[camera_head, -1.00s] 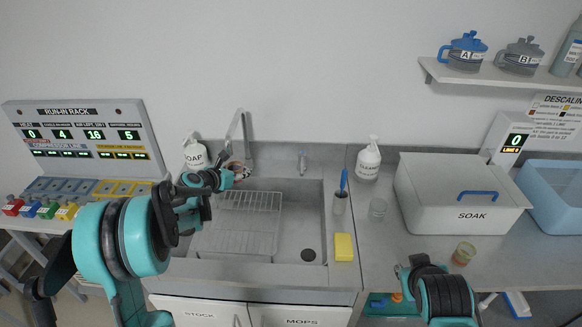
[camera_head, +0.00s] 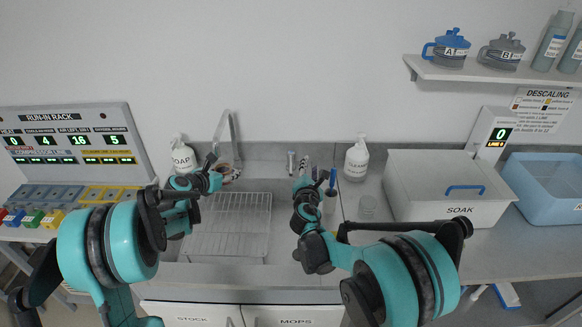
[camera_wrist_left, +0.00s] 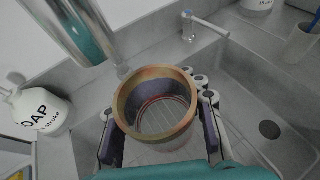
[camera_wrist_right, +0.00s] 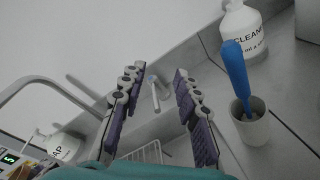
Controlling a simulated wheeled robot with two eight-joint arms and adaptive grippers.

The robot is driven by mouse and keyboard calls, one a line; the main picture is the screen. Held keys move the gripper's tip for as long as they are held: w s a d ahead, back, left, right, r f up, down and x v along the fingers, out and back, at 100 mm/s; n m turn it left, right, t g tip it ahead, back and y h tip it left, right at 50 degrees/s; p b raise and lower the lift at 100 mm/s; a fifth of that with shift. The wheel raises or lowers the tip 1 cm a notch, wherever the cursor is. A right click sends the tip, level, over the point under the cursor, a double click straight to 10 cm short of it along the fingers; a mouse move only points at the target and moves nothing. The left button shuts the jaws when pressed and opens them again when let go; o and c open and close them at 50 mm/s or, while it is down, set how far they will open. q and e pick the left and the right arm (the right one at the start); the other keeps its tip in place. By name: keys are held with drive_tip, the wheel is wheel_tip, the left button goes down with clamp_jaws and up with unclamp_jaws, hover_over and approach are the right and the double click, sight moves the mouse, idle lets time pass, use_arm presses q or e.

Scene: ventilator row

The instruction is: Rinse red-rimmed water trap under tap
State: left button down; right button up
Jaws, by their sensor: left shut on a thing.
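The water trap (camera_wrist_left: 133,108), a round cup with a brownish-orange rim and a red ring inside, is gripped between my left fingers (camera_wrist_left: 158,132), opening upward. My left gripper (camera_head: 222,177) holds it at the back left of the sink, close beneath the tall metal tap (camera_head: 234,140). The tap's spout (camera_wrist_left: 95,45) looms beside and above the cup in the left wrist view; no water stream is discernible. My right gripper (camera_wrist_right: 158,105) is open and empty, with a small grey lever fitting (camera_wrist_right: 154,84) beyond its fingers; this also shows in the left wrist view (camera_wrist_left: 207,24).
The sink holds a wire rack (camera_head: 240,222). A soap bottle (camera_head: 183,158) stands left of the tap, and a cleaner bottle (camera_head: 357,160) right of the sink. A cup (camera_wrist_right: 250,125) with a blue-handled brush (camera_wrist_right: 238,72) is close to my right gripper. The SOAK box (camera_head: 440,195) stands further right.

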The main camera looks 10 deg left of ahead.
sight(291, 165)
drive_tip(key=w+a+f+n+t+y, duration=0.1)
drive_tip(key=a+f+n, duration=0.25)
drive_tip(key=f, duration=0.25)
drive_tip(key=w+a+f+n+y, duration=0.1)
drive_tip(key=a+f+n, duration=0.2)
drive_tip(key=f+n, duration=0.2)
drive_tip(key=shift+m, duration=0.25)
drive_tip(key=w, duration=0.4)
drive_tip(key=w+a, duration=0.1)
drive_tip(key=w, duration=0.6)
drive_tip(key=shift+w+a+f, duration=0.2)
drive_tip(key=shift+w+a, duration=0.1)
drive_tip(key=shift+a, duration=0.1)
clamp_jaws()
